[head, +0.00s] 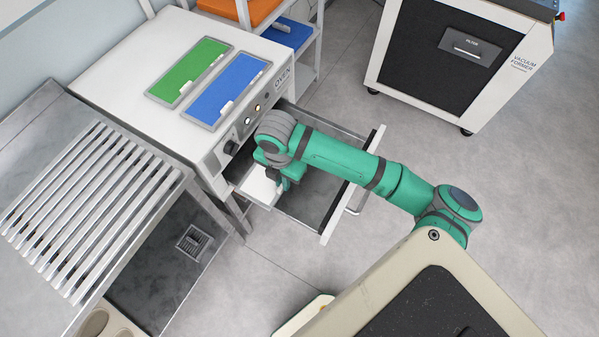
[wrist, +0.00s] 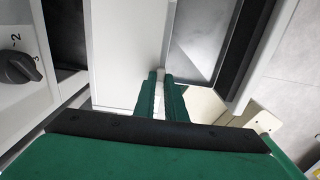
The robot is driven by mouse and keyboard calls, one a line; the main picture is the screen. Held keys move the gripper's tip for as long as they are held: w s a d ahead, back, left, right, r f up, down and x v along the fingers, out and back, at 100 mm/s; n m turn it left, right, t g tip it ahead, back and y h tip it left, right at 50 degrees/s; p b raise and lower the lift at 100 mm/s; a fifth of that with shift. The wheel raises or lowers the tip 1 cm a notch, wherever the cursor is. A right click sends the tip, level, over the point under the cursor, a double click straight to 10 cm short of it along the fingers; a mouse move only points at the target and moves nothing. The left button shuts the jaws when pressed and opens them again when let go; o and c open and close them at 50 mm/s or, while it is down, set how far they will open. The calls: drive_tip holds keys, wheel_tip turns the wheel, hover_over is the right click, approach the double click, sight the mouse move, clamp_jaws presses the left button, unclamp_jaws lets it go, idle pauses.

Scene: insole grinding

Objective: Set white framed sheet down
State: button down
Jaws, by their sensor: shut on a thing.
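My gripper (head: 284,185) is over the open oven drawer (head: 334,228). In the wrist view its two green fingers (wrist: 161,90) are shut on the pale tab at the edge of the white framed sheet (wrist: 122,50). The white sheet also shows in the head view (head: 260,187), at the left side of the drawer beside the oven front. The arm hides part of it. I cannot tell whether the sheet touches the drawer floor. The bare grey drawer floor (wrist: 204,35) shows right of the sheet in the wrist view.
The white oven (head: 130,65) carries a green framed sheet (head: 190,72) and a blue framed sheet (head: 228,90) on top. Its knob (wrist: 20,67) is close on the left. A slatted steel table (head: 85,205) stands left, and a vacuum former (head: 440,70) stands back right.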

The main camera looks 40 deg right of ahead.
drive_tip(key=d+f, duration=0.3)
drive_tip(key=d, duration=0.1)
drive_tip(key=d+f, duration=0.2)
drive_tip(key=d, duration=0.1)
drive_tip(key=shift+w+f, duration=0.3)
drive_tip(key=shift+w+d+f, duration=0.2)
drive_tip(key=shift+d+f, duration=0.2)
drive_tip(key=shift+f, duration=0.2)
drive_tip(key=shift+w+d+f, duration=0.1)
drive_tip(key=shift+d+f, duration=0.1)
drive_tip(key=shift+f, duration=0.75)
drive_tip(key=shift+d+f, duration=0.15)
drive_tip(key=shift+f, duration=0.75)
drive_tip(key=shift+f, duration=0.15)
drive_tip(key=c, duration=1.8)
unclamp_jaws()
